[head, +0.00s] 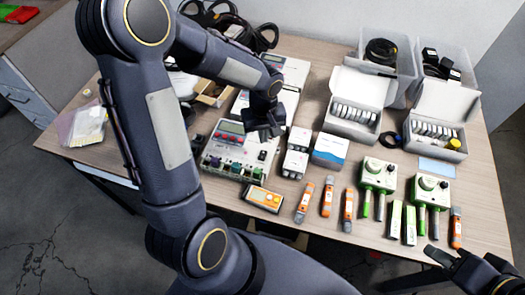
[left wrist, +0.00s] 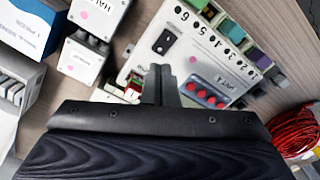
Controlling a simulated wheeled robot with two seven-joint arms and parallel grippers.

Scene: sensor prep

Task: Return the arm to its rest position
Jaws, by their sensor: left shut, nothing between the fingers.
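My left arm reaches in from the left in the head view, and its gripper (head: 264,128) is over the middle of the table. In the left wrist view the left gripper (left wrist: 162,72) is shut and empty, with its fingers together above a white device (left wrist: 185,48) with red buttons and coloured terminals. That white device also shows in the head view (head: 228,165), below and left of the gripper. My right gripper (head: 468,262) is at the lower right corner, off the table's front edge; its finger opening is not clear.
Two open white boxes (head: 352,122) and clear bins (head: 390,62) are at the back right. A white-blue box (head: 330,150) and small white modules (head: 297,152) are right of the gripper.

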